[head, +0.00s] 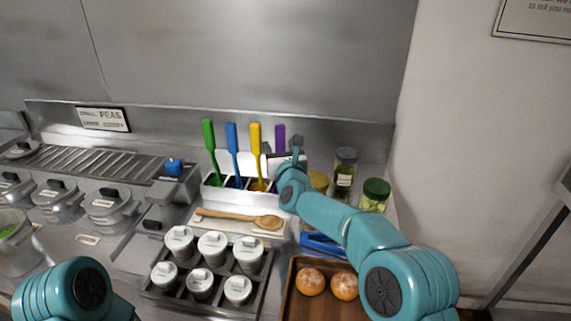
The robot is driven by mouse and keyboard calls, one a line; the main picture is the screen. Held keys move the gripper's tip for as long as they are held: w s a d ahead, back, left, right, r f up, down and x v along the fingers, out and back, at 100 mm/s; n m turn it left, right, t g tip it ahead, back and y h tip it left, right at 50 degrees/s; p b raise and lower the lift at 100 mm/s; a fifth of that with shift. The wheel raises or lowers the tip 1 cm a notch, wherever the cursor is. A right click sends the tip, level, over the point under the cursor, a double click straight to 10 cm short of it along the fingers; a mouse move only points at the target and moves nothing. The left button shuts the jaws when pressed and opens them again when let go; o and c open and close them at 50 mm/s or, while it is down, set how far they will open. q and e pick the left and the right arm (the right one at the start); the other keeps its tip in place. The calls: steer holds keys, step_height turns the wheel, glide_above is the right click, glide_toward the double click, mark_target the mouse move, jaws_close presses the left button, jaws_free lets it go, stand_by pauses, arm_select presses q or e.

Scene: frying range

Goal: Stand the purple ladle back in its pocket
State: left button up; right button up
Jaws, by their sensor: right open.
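The purple ladle (280,138) stands upright at the right end of the white pocketed rack (214,191). Only its upper handle shows; its lower part is hidden behind my right gripper and wrist, so I cannot tell how it sits in its pocket. Green (209,135), blue (232,140) and yellow (255,140) ladles stand in the rack to its left. My right gripper (297,153) is open, just in front and to the right of the purple handle; I cannot tell if they touch. My left gripper is out of the picture; only my left arm shows.
A wooden spoon (240,219) lies in front of the rack. Lidded white jars fill a dark tray (151,290) nearer me. Glass jars (375,194) stand to the right. A brown tray (290,293) holds two round orange-brown items. Lidded pots (108,205) stand at left.

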steer(key=s+d+b, duration=0.2)
steer(key=s+b, duration=0.2)
steer(key=s, duration=0.6)
steer(key=shift+s, duration=0.4)
steer(key=shift+d, duration=0.1)
